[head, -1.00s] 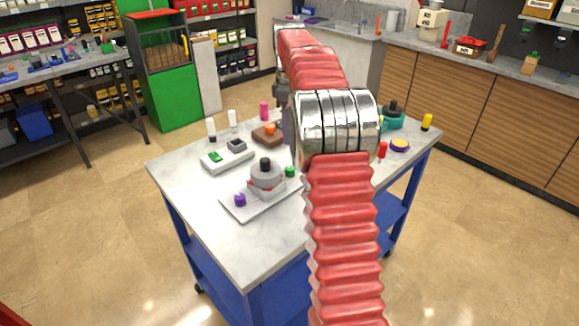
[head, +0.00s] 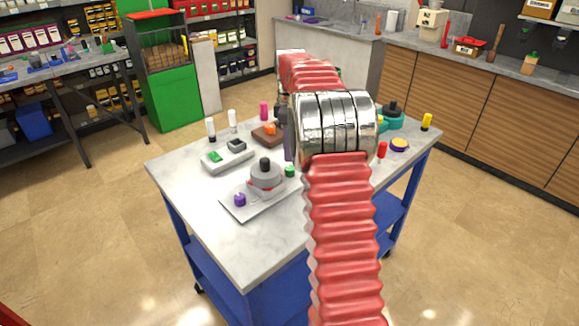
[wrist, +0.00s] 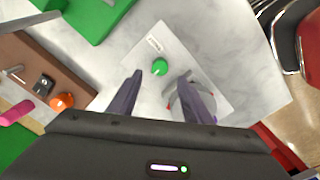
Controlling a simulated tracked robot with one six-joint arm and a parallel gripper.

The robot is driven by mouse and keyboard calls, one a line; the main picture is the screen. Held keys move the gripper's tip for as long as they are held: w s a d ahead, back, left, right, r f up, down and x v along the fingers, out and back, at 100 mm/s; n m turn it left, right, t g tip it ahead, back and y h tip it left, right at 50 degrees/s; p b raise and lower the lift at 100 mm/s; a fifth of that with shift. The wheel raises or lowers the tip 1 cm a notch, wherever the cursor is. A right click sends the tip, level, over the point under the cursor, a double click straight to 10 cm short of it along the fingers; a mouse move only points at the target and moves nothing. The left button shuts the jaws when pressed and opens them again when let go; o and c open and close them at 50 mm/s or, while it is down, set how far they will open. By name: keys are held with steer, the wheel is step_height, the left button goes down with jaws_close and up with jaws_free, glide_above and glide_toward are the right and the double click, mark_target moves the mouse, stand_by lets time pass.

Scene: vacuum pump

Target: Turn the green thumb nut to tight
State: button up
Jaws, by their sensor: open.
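The green thumb nut (head: 290,171) sits on the right part of the pale plate (head: 243,213), beside the grey vacuum pump (head: 265,180) with its black top knob. In the wrist view the green nut (wrist: 159,67) shows between and just beyond the fingertips of my gripper (wrist: 160,75). The two dark fingers are wide apart and hold nothing. The right finger partly covers the grey pump (wrist: 178,107). In the head view my arm hides most of the gripper; I cannot tell its height above the nut.
A purple knob (head: 240,200) is at the plate's near left. A pale device with a green part (head: 227,161) stands behind left. A brown block with an orange knob (head: 270,130) is farther back. A red cylinder (head: 382,150) stands right. The front left tabletop is clear.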

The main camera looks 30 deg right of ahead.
mark_target(290, 167)
step_height(290, 167, down, 8)
steer(key=shift+r, duration=0.1)
steer(key=shift+c, duration=0.3)
steer(key=c, duration=1)
